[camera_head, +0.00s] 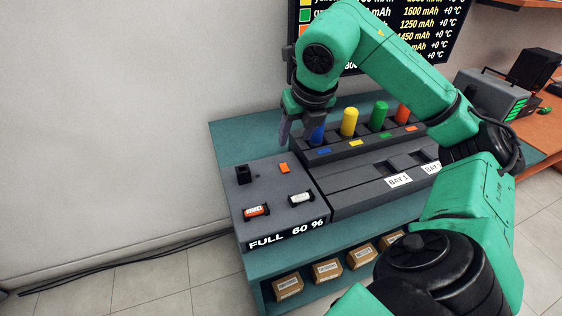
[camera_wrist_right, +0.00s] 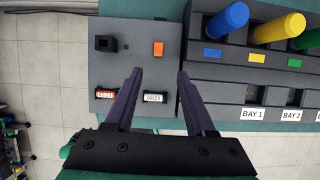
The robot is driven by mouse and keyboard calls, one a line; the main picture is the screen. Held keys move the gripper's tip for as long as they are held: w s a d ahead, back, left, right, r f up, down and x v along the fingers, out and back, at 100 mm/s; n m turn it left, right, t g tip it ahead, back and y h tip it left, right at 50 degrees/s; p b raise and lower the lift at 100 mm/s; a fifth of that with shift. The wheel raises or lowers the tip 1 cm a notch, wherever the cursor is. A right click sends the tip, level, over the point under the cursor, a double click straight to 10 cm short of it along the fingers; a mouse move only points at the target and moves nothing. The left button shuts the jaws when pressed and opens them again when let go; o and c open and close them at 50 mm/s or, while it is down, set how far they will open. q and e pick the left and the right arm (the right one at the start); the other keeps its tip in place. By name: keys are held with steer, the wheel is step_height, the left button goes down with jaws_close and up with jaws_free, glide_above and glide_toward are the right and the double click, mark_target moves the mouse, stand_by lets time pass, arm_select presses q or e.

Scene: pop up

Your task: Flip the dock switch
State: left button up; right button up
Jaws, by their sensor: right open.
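A grey dock box (camera_head: 262,194) stands on the teal bench, with "FULL 60 %" on its front. Its top bears a black raised block (camera_head: 243,174), an orange square (camera_head: 284,168) and two small display-like pieces, one orange-red (camera_head: 256,210) and one white (camera_head: 301,198). Which of these is the dock switch I cannot tell for sure. My right gripper (camera_head: 285,131) is over the box's back edge in the head view. In the right wrist view its fingers (camera_wrist_right: 160,72) are apart and empty, with the orange square (camera_wrist_right: 158,49) just beyond and between the tips. My left gripper is not in view.
Blue (camera_head: 317,134), yellow (camera_head: 349,122), green (camera_head: 379,116) and orange (camera_head: 402,112) cylinders stand in a rack right of the dock box. Labelled bays (camera_head: 398,181) lie before it. Boxes (camera_head: 327,270) sit on the lower shelf. The bench's left back corner (camera_head: 230,135) is clear.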

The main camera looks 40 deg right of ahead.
steer(key=b, duration=0.1)
glide_toward(284, 166)
steer(key=b+x, duration=0.1)
steer(key=x, duration=0.6)
steer(key=shift+f, duration=0.25)
jaws_close()
steer(key=r+g+p, duration=0.1)
steer(key=p, duration=0.3)
steer(key=shift+w+r+p, duration=0.1)
steer(key=shift+r+p, duration=0.25)
steer(key=shift+p, duration=0.05)
steer(key=g+p, duration=0.1)
steer(key=p, duration=0.1)
steer(key=g+y+p, duration=0.1)
steer(key=p, duration=0.2)
steer(key=shift+w+d+f, duration=0.1)
steer(key=shift+w+f, duration=0.15)
steer(key=shift+w, duration=0.1)
steer(key=shift+f+g, duration=0.25)
steer(key=shift+g, duration=0.05)
steer(key=shift+f, duration=0.15)
